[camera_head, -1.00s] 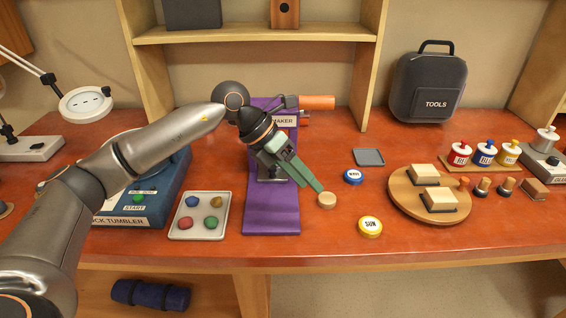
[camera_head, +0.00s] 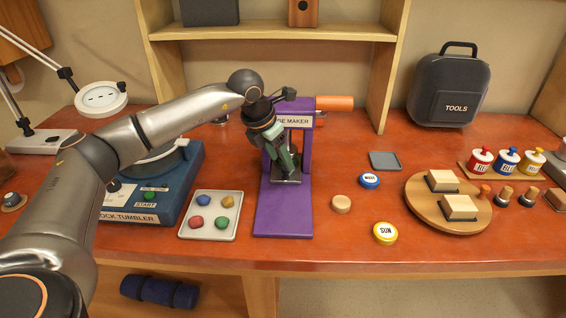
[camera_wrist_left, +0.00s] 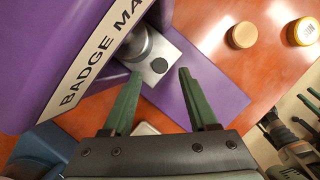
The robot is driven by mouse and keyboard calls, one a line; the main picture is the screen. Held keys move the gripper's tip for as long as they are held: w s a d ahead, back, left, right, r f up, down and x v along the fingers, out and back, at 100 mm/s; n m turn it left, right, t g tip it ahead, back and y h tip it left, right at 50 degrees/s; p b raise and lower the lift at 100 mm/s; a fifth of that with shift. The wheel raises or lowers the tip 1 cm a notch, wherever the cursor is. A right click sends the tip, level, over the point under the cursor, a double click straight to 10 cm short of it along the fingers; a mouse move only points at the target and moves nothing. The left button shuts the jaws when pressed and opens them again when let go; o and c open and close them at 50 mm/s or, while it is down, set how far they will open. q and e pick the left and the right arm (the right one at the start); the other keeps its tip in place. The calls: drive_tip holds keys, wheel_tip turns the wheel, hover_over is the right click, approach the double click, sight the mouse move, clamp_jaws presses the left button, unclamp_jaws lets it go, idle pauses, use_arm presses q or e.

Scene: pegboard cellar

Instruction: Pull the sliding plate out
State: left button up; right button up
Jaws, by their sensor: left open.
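The purple badge maker (camera_head: 304,160) stands on the bench, with a white label and an orange handle. Its grey sliding plate (camera_wrist_left: 160,65) has a dark round hole near its edge and lies low in the frame, under a metal cylinder in the left wrist view. In the head view the plate (camera_head: 285,181) is partly covered by my left gripper (camera_head: 292,170). In the left wrist view the open, empty fingers (camera_wrist_left: 161,74) point at the plate, one to each side of its near end. I cannot tell whether they touch it.
A tray of coloured stones (camera_head: 211,233) and the blue rock tumbler (camera_head: 125,216) are left of the badge maker. A wooden disc (camera_head: 341,204), blue badge (camera_head: 369,180) and yellow badge (camera_head: 385,233) lie to its right. The purple base (camera_head: 283,222) in front is bare.

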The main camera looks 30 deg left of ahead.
use_arm(q)
drive_tip(key=shift+x, duration=1.45)
clamp_jaws()
drive_tip(key=shift+w, duration=0.1)
